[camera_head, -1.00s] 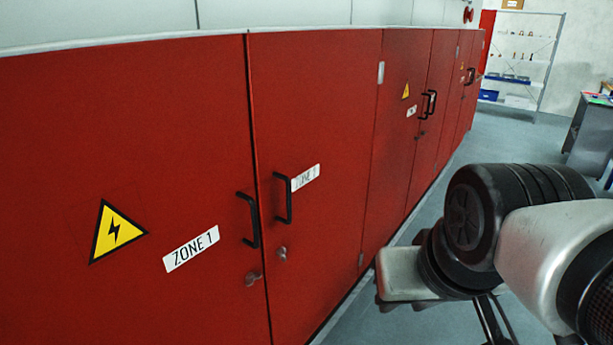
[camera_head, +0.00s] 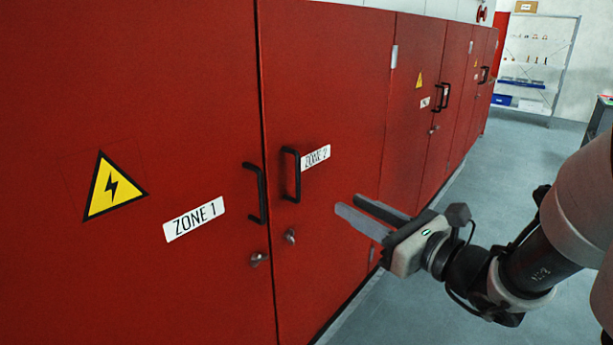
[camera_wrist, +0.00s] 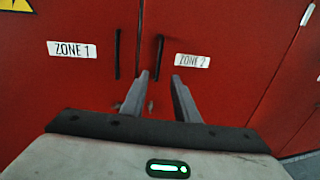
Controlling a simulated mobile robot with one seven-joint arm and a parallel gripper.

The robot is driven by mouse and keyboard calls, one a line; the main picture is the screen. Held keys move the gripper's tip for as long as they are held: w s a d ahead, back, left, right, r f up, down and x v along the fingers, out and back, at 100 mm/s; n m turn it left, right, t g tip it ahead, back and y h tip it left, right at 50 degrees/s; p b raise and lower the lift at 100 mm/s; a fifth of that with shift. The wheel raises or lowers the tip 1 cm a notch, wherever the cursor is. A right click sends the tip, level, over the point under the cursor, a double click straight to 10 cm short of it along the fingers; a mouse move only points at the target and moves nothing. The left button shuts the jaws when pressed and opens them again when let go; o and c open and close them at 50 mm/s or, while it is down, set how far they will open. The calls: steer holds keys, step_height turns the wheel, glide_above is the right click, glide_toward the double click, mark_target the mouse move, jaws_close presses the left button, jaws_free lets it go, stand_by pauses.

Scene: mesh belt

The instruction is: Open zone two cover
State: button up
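The zone two cover (camera_head: 340,90) is a red cabinet door with a "ZONE 2" label (camera_head: 315,157) and a black upright bar handle (camera_head: 291,175). The door is shut. A key lock (camera_head: 290,236) sits below the handle. In the wrist view the handle (camera_wrist: 156,57) and the label (camera_wrist: 193,61) are beyond my fingertips. My gripper (camera_head: 358,212) is open and empty, in front of the door, right of and lower than the handle. Its fingers point at the door and stand apart in the wrist view (camera_wrist: 158,76).
The zone one door (camera_head: 130,250) with its own black handle (camera_head: 256,193) adjoins on the left and is shut. More red cabinets (camera_head: 451,80) run off to the right. The grey floor (camera_head: 505,165) beside them is open. A shelf rack (camera_head: 535,65) stands far back.

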mark_target(299, 177)
steer(key=x, duration=1.7)
steer(key=shift+w+a, duration=0.1)
steer(key=shift+a, duration=0.1)
steer(key=shift+c, duration=0.4)
jaws_close()
steer(key=shift+d, duration=0.1)
